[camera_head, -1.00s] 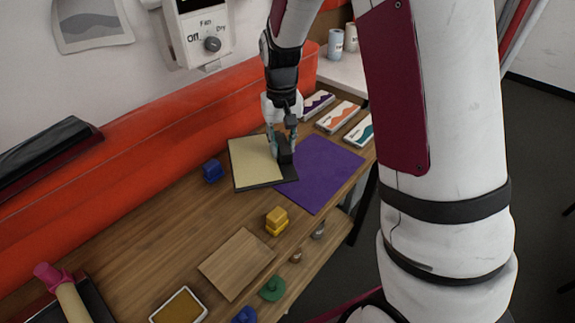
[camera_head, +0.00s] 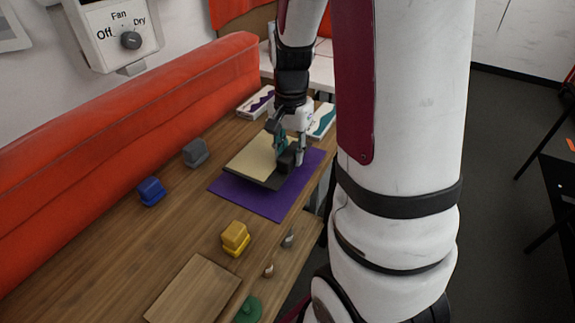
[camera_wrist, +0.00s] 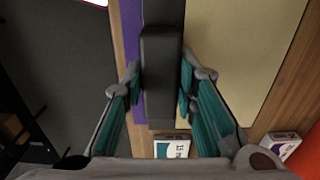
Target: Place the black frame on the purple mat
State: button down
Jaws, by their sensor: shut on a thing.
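The black frame (camera_head: 270,182) has a pale yellow panel and a black block-like handle along one side. My gripper (camera_head: 291,153) is shut on that handle (camera_wrist: 161,75), with one teal finger on each side of it in the wrist view. The frame is over the purple mat (camera_head: 246,201), overlapping its far part; purple shows along the near and right sides. I cannot tell whether the frame touches the mat or is slightly above it. In the wrist view, a purple strip of the mat (camera_wrist: 134,50) shows left of the handle.
A grey block (camera_head: 195,153), a blue block (camera_head: 151,191) and a yellow block (camera_head: 235,236) stand on the wooden table. A wooden board (camera_head: 193,291) lies nearer. Boxes (camera_head: 256,103) lie beyond the mat. A long orange bolster (camera_head: 120,130) lines the back.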

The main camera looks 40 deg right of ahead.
jog(key=shift+f, duration=1.9)
jog(key=shift+f+b, duration=0.1)
jog(key=shift+b, duration=0.2)
jog(key=c, duration=1.3)
grip_release()
